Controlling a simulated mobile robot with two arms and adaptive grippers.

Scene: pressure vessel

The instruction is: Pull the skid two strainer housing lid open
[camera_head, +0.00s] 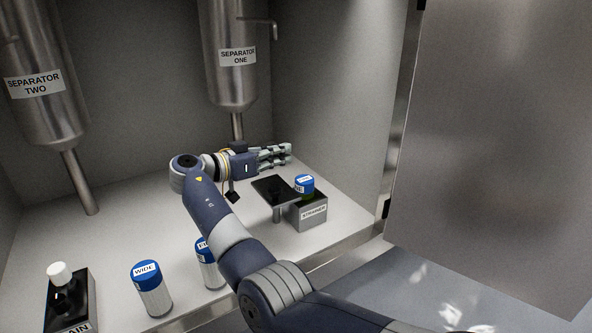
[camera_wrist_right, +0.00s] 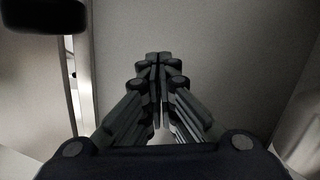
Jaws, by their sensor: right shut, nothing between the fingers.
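The strainer housing (camera_head: 313,212) is a small grey box labelled STRAINER, on the right of the white bench. A black flat plate (camera_head: 275,189), which looks like its lid, sits to its left, clear of the box top. A blue-capped cylinder (camera_head: 304,186) shows at the box's top. My right gripper (camera_head: 288,155) is shut and empty, pointing right, and appears behind and above the black plate, apart from it. In the right wrist view the closed fingers (camera_wrist_right: 158,62) face a bare wall. No mark on the box shows which skid it belongs to. My left gripper is out of view.
A blue-capped jar labelled WIDE (camera_head: 152,290) and another blue-capped jar (camera_head: 209,266) stand at the front. A black-topped box (camera_head: 85,295) with a white knob (camera_head: 59,273) is front left, its label cut off. Separator two (camera_head: 38,110) and separator one (camera_head: 228,80) hang behind.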

